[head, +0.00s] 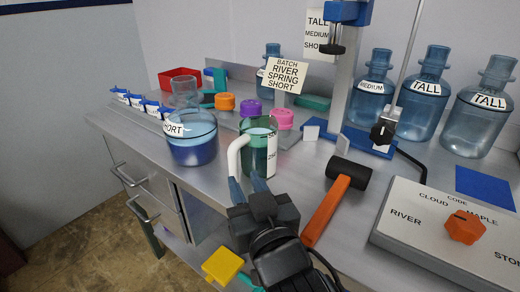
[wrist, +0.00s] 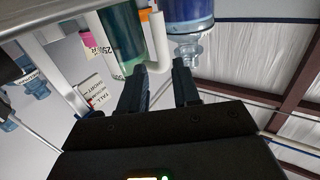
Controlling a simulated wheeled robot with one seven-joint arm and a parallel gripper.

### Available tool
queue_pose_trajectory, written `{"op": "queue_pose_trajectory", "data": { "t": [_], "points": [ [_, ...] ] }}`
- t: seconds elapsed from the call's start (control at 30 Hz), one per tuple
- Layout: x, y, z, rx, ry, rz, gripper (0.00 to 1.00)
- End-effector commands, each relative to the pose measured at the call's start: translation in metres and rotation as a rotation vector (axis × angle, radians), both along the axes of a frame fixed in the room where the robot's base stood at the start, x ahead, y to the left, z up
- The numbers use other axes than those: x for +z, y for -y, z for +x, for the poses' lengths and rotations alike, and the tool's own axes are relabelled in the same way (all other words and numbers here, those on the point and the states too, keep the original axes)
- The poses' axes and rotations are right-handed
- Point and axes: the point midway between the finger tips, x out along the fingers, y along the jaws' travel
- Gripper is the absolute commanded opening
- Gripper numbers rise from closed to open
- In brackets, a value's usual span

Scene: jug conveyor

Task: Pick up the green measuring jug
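The green measuring jug (head: 258,155) stands upright on the metal bench in the head view. The handle lines up with the gap, and nothing is held.
A blue-filled vessel labelled SHORT (head: 192,140) stands close left of the jug. A black-headed mallet with orange handle (head: 326,212) lies to the right. A code panel (head: 420,225) is at front right. Several tall blue bottles stand behind. A yellow piece (head: 222,265) is at the front.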

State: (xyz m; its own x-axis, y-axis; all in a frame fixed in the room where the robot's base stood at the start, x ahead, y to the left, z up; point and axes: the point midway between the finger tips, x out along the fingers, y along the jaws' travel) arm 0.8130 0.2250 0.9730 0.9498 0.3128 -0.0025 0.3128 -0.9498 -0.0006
Motion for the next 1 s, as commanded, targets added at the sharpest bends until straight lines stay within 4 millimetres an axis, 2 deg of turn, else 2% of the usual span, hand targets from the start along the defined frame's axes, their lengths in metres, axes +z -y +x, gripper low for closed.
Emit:
{"op": "queue_pose_trajectory", "data": {
  "t": [0.37, 0.67, 1.0],
  "points": [
    [0.003, -0.014, 0.033, 0.002, 0.002, 0.000, 0.32],
    [0.003, -0.028, 0.070, 0.000, 0.003, 0.000, 0.32],
    [0.002, -0.030, 0.075, 0.001, 0.003, 0.001, 0.30]
  ]
}}
